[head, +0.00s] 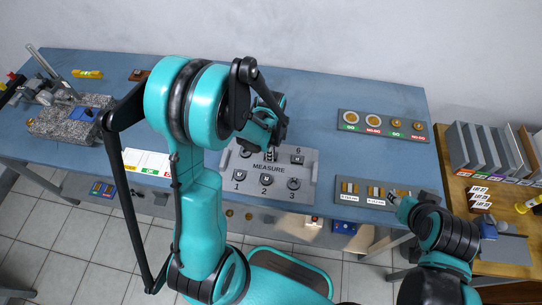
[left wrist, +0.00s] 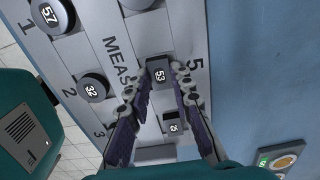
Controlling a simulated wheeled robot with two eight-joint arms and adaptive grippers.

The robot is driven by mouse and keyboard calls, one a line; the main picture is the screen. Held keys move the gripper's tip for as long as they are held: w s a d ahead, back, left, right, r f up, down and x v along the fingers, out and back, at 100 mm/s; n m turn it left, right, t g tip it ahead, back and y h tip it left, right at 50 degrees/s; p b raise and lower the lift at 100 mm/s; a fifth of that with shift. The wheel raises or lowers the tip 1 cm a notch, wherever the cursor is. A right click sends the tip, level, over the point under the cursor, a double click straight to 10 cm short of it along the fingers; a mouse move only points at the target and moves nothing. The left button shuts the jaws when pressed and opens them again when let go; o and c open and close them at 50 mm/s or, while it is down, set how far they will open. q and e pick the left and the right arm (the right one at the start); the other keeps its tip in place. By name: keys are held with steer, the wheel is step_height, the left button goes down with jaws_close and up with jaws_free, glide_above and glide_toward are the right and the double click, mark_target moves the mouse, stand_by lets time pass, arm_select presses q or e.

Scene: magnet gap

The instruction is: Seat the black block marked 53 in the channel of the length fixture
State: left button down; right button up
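The black block marked 53 (left wrist: 160,74) stands at position 5 of the grey MEASURE tray (head: 226,193), which also shows in the left wrist view (left wrist: 110,50). My left gripper (left wrist: 157,82) points down at the tray with its fingers apart, one on each side of block 53. A narrow gap shows on the left finger's side; contact on the right is unclear. In the head view my left gripper (head: 271,150) hides most of that block. A grey speckled stone base with an instrument and a blue part (head: 84,114), possibly the length fixture, stands at the far left. My right gripper (head: 398,196) is small at the right.
Round pieces marked 57 (left wrist: 50,14) and 32 (left wrist: 92,88) sit on the tray, and a small dark block (left wrist: 173,125) stands at position 6. A GO/NO-GO board (head: 382,127) and a sample board (head: 349,198) lie right. The blue table (head: 320,95) is clear behind.

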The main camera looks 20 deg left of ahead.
arm_select(q)
steer(key=shift+r+p, duration=1.85)
steer(key=shift+r, duration=0.7)
